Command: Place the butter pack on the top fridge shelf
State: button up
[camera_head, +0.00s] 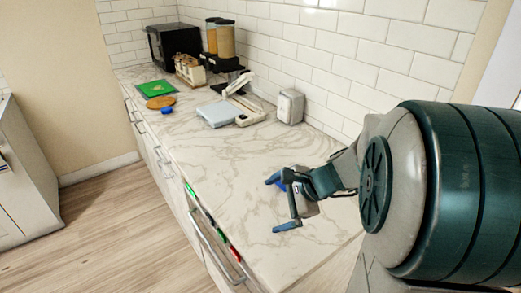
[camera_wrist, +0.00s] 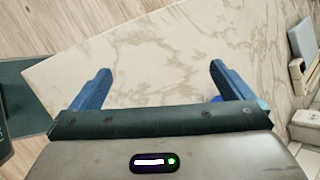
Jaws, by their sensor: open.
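My gripper (camera_head: 280,204) is open and empty above the near part of the marble counter. In the wrist view my gripper (camera_wrist: 160,70) has its two blue fingers wide apart, with only bare counter and floor between them. A small bright blue patch (camera_wrist: 215,99) shows beside the right finger in the wrist view; I cannot tell what it is. I cannot make out a butter pack in either view. No fridge shelf is visible.
The marble counter (camera_head: 205,150) is clear in its middle. Farther back are a slicer-like device (camera_head: 240,108), a metal dispenser (camera_head: 290,107), a green board (camera_head: 156,89), a round wooden board (camera_head: 160,102), cereal dispensers (camera_head: 225,42) and a black appliance (camera_head: 174,42). A white cabinet (camera_head: 25,180) stands left.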

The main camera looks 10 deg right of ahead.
jog(key=w+d+f+m+t, duration=0.1)
jog(key=w+d+m+t, duration=0.1)
jog(key=d+m, duration=0.2)
jog(key=w+d+f+m+t+h+b, duration=0.1)
jog(key=w+d+m+t, duration=0.1)
jog(key=d+m, duration=0.3)
jog(key=w+d+f+m+t+b, duration=0.1)
jog(key=w+d+m+t, duration=0.2)
jog(key=w+d+m, duration=0.1)
jog(key=shift+d+f+m, duration=0.2)
jog(key=shift+d+m, duration=0.05)
jog(key=shift+d, duration=0.4)
jog(key=shift+d+f+m, duration=0.15)
jog(key=shift+d+m, duration=0.1)
jog(key=shift+d, duration=0.35)
jog(key=shift+w+d+f+h, duration=0.1)
jog(key=shift+w+d+h, duration=0.05)
jog(key=shift+w+h, duration=0.2)
jog(key=x, duration=1.3)
jog(key=c, duration=0.9)
jog(key=shift+c, duration=0.2)
